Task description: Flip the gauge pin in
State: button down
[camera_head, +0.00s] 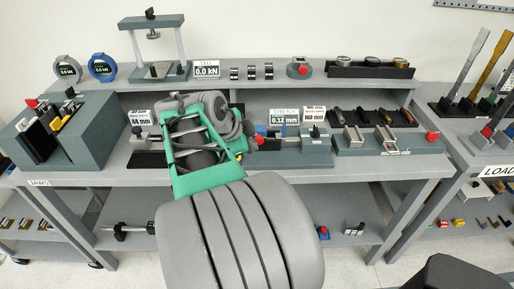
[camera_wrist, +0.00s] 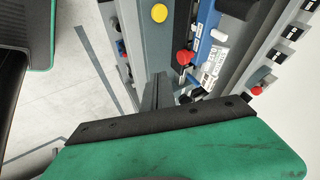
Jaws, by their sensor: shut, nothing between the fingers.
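My gripper (camera_wrist: 157,91) shows in the wrist view as narrow dark grey fingers beyond the black-edged green housing. It is shut and empty, over the grey testing device. A red knob (camera_wrist: 185,57) and a blue part (camera_wrist: 205,22) of the device lie just beyond the fingers, and a yellow button (camera_wrist: 159,13) lies farther up. I cannot tell which small part is the gauge pin. In the head view my arm covers the device's middle; its right part (camera_head: 314,142) shows beside a stretch display (camera_head: 284,117) reading 0.12 mm. Contact between fingers and device cannot be told.
Left of the device stands a grey slotted jaw block (camera_head: 90,135). To the right are a tray of dark pieces (camera_head: 375,117) and a grey fixture with a red knob (camera_head: 432,136). Gauges, a press frame and a load display (camera_head: 206,70) stand on the rear shelf.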

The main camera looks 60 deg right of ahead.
jog(key=v, duration=0.5)
